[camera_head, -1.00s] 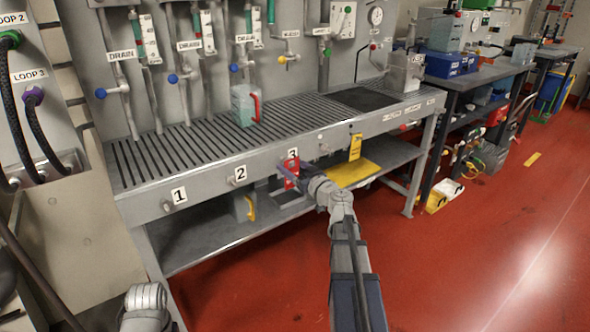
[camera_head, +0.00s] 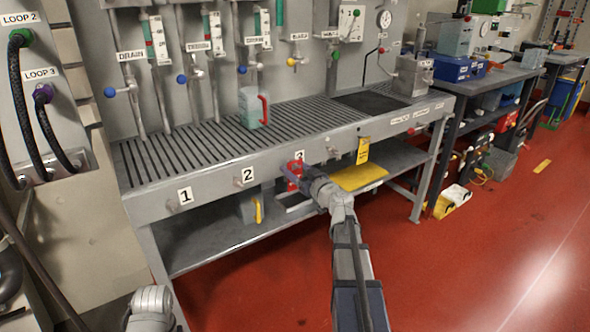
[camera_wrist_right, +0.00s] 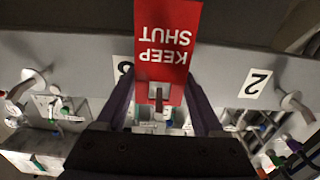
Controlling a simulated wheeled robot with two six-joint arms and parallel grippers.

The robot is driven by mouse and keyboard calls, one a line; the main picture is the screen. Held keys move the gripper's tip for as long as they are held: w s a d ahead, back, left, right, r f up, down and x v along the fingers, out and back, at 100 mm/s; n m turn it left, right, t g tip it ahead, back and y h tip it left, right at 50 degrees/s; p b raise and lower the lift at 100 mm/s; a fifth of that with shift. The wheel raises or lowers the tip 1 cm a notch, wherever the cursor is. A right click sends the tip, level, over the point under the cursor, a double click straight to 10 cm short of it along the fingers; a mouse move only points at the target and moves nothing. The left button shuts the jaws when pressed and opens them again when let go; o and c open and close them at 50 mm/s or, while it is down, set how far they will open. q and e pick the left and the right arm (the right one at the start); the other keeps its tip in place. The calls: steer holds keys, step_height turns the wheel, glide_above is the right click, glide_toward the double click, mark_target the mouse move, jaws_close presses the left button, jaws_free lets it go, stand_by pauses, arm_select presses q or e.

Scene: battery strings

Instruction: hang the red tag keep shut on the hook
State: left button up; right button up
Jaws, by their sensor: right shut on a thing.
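The red tag (camera_head: 293,176) is at the front edge of the bench, just below label 3. In the right wrist view the red tag (camera_wrist_right: 167,40) shows upside down with "KEEP SHUT" in white. My right gripper (camera_head: 297,172) is shut on it; its purple fingers (camera_wrist_right: 160,103) stand on both sides of the tag's near end. The hook by label 3 (camera_head: 299,156) is hidden by the tag and gripper, so I cannot tell whether the tag is around it. Hooks by labels 1 (camera_head: 172,204) and 2 (camera_head: 238,182) are bare.
A yellow tag (camera_head: 362,150) hangs from the same front edge to the right. A jug with a red handle (camera_head: 252,108) stands on the slatted bench top (camera_head: 200,146). The lower shelf (camera_head: 215,246) holds a yellow-handled container (camera_head: 250,210) and a yellow slab (camera_head: 358,177). Red floor is open at right.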

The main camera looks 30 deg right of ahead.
steer(key=o, duration=1.3)
steer(key=shift+o, duration=0.2)
steer(key=s, duration=0.7)
steer(key=shift+s+d, duration=0.3)
steer(key=shift+s, duration=0.1)
